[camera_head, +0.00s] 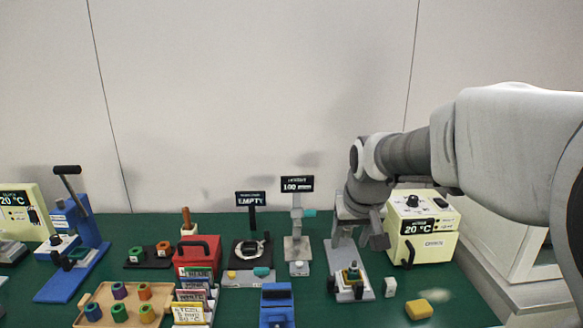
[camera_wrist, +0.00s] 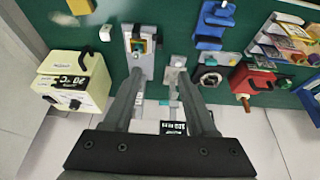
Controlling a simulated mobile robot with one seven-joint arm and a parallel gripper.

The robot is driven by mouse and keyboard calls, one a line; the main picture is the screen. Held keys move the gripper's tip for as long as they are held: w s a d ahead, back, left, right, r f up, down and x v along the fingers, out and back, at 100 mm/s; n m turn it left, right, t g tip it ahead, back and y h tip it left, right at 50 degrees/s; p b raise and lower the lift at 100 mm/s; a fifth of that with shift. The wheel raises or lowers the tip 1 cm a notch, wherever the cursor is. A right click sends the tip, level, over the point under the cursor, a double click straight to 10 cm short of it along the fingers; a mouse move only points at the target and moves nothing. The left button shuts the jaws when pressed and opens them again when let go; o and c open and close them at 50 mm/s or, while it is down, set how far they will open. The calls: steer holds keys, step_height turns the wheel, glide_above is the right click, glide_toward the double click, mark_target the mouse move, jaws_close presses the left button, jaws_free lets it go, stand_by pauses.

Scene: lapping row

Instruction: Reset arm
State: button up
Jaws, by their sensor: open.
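My gripper (camera_head: 360,222) hangs at the right of the bench in the head view, in front of the wall, over the back of a grey press-like fixture (camera_head: 347,262). In the wrist view my gripper (camera_wrist: 161,80) shows two dark fingers spread apart with nothing between them. The grey fixture also shows in the wrist view (camera_wrist: 138,62), beyond the left fingertip. A small green and yellow part sits at its front end. My arm comes in from the right of the head view.
A cream 20 °C box (camera_head: 420,235) stands close right of my gripper. A "100 mm" gauge stand (camera_head: 297,245) is left of it. A red box (camera_head: 197,257), a wooden tray (camera_head: 82,297) and a blue lever press (camera_head: 72,250) stand further left. A yellow block (camera_head: 418,309) lies front right.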

steer(key=s+r+p, duration=0.3)
steer(key=s+r, duration=0.2)
steer(key=s, duration=0.6)
steer(key=s+r+p, duration=0.4)
steer(key=s+r, duration=0.1)
steer(key=s, duration=0.6)
steer(key=shift+t, duration=0.4)
